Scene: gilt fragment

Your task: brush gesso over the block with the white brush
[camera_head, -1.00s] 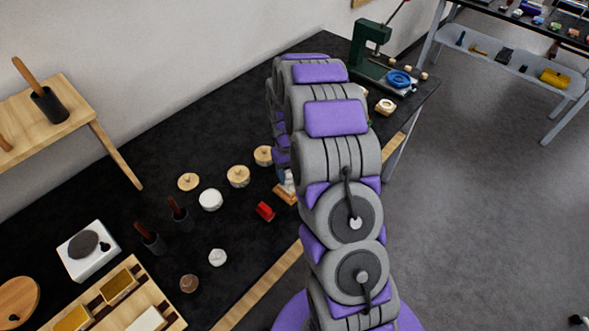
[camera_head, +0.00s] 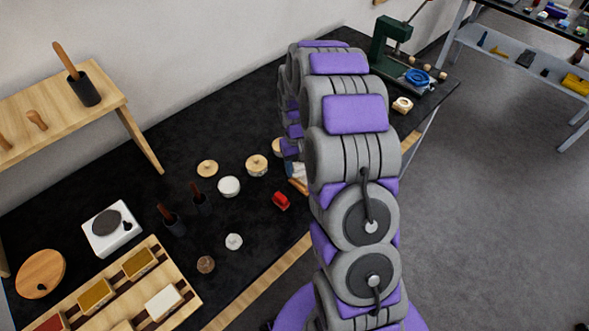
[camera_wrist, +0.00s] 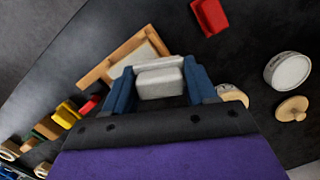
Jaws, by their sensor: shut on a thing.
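My gripper (camera_wrist: 158,76) has two blue fingers in the wrist view, closed on a pale white piece, which I take to be the white brush (camera_wrist: 160,85). Just beyond the fingers is a light wooden frame (camera_wrist: 95,76) around a whitish slab, likely the block (camera_wrist: 142,53). The brush overlaps the slab's near end in the picture; I cannot tell whether they touch. In the head view my arm hides most of this spot; only a bit of the wooden frame (camera_head: 300,187) shows at its left.
A red object (camera_head: 281,201) lies close by on the black table. White and wooden-lidded jars (camera_head: 229,186) stand left of it, with dark cups (camera_head: 172,220) further left. A compartment tray (camera_head: 188,294) is at the front left. A green press (camera_head: 388,45) stands at the far end.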

